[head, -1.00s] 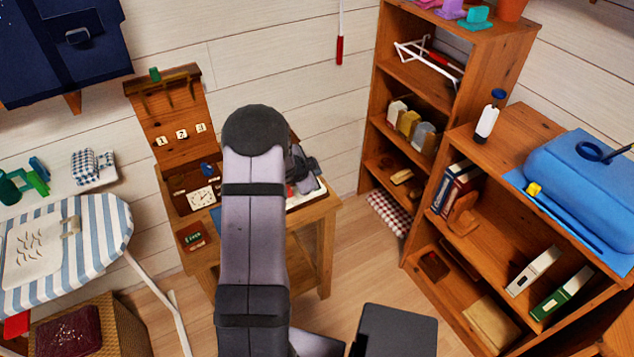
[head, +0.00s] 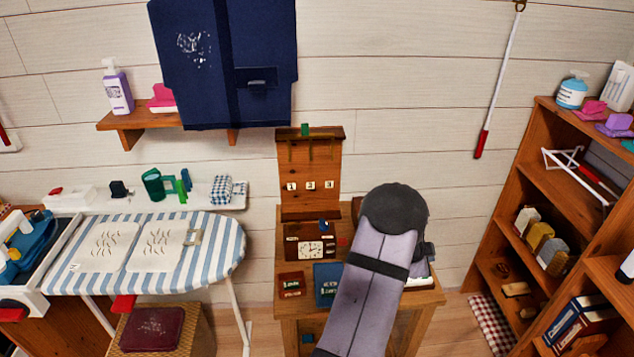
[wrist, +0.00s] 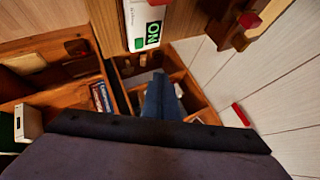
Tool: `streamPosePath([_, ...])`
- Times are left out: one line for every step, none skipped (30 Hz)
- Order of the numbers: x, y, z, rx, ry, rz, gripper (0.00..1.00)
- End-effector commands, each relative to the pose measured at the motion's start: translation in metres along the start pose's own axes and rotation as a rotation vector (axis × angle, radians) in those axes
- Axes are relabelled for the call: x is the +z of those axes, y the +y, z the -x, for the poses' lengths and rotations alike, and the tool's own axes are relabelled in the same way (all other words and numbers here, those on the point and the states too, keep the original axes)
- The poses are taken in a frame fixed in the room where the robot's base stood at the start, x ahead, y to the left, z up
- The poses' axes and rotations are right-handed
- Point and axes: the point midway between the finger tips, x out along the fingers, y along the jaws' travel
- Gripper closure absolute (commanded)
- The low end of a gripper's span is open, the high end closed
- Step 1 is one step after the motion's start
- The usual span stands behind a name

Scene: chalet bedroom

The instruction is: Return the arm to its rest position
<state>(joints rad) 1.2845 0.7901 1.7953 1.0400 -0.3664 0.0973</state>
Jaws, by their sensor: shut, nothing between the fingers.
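My arm (head: 370,272) rises from the bottom of the head view, leaning right, with its rounded dark elbow in front of the small wooden table (head: 425,298). My gripper (head: 427,252) shows only as a dark bit at the right of the arm; it is shut and empty. Its fingertips are hidden behind the arm. In the wrist view, a dark bar and a purple-grey link of mine fill the bottom.
On the table are a clock (head: 311,249) and a blue book (head: 327,284). An upright board with numbered tags stands behind. Left is a striped ironing board (head: 225,245); right is a bookcase (head: 500,235). A red-handled rod (head: 484,140) hangs on the wall.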

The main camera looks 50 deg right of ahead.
Motion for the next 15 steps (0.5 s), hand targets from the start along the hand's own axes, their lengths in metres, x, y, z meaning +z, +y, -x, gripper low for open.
streamPosePath([0.004,-0.003,0.002,-0.006,-0.008,0.009,1.00])
streamPosePath([0.007,-0.005,0.004,-0.010,-0.014,0.017,1.00])
streamPosePath([0.013,-0.009,0.008,-0.018,-0.026,0.031,1.00])
streamPosePath([0.018,-0.013,0.011,-0.026,-0.038,0.044,1.00])
streamPosePath([0.026,-0.017,0.015,-0.035,-0.054,0.062,1.00])
streamPosePath([0.037,-0.024,0.022,-0.050,-0.077,0.090,1.00])
streamPosePath([0.047,-0.029,0.029,-0.063,-0.097,0.114,1.00])
streamPosePath([0.058,-0.035,0.036,-0.077,-0.121,0.143,1.00])
streamPosePath([0.075,-0.043,0.048,-0.098,-0.155,0.185,1.00])
streamPosePath([0.088,-0.048,0.058,-0.115,-0.183,0.220,1.00])
streamPosePath([0.103,-0.053,0.068,-0.132,-0.214,0.258,1.00])
streamPosePath([0.123,-0.058,0.084,-0.155,-0.256,0.312,1.00])
streamPosePath([0.139,-0.062,0.097,-0.174,-0.287,0.355,1.00])
streamPosePath([0.155,-0.065,0.110,-0.191,-0.321,0.401,1.00])
streamPosePath([0.175,-0.067,0.129,-0.215,-0.365,0.462,1.00])
